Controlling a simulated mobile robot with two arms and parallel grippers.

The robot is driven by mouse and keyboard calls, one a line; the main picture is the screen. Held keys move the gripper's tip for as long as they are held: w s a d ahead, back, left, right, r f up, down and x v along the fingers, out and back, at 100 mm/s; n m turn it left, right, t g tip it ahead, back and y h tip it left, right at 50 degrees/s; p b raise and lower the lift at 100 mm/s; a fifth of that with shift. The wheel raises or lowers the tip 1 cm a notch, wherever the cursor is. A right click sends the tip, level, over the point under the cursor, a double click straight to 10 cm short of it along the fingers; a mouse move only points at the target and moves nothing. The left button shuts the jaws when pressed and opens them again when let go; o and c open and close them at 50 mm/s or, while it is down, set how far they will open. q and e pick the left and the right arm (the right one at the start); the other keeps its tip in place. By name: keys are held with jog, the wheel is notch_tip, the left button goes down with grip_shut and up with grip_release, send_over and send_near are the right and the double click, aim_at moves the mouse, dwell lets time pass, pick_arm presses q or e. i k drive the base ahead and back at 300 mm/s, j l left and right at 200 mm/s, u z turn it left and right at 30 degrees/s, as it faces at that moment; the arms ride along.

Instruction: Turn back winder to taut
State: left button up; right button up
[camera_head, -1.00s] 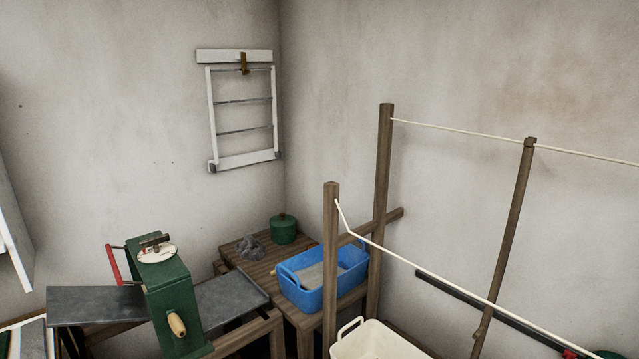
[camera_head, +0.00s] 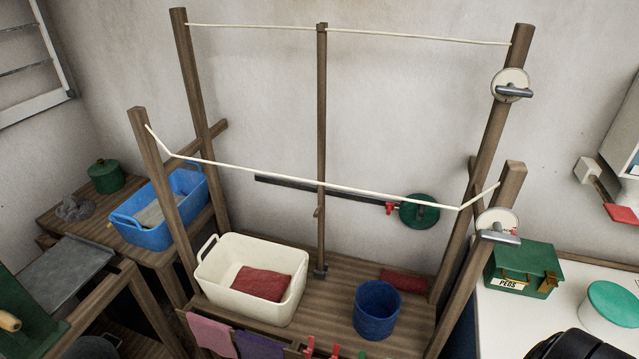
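The back winder (camera_head: 510,84) is a pale round disc with a grey bar handle lying roughly level, mounted near the top of the back right wooden post (camera_head: 490,130). The back line (camera_head: 420,36) runs nearly straight from the back left post (camera_head: 194,75) past the top of a thin middle prop (camera_head: 321,130) to the back right post. A second winder (camera_head: 497,222) sits on the front right post. The front line (camera_head: 310,180) hangs lower, with bends near both ends. Neither gripper can be made out in view.
A cream tub (camera_head: 222,289) holding a red cloth (camera_head: 262,283) and a blue bucket (camera_head: 377,312) stand on the wooden bench. A blue basin (camera_head: 140,236) is at left. A green peg box (camera_head: 523,269) and a green-lidded white tub (camera_head: 608,310) are at right.

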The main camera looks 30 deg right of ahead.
aim_at(510, 89)
jog(key=z, duration=1.95)
jog(key=l+u, duration=0.15)
jog(key=l, duration=0.15)
jog(key=i, duration=0.05)
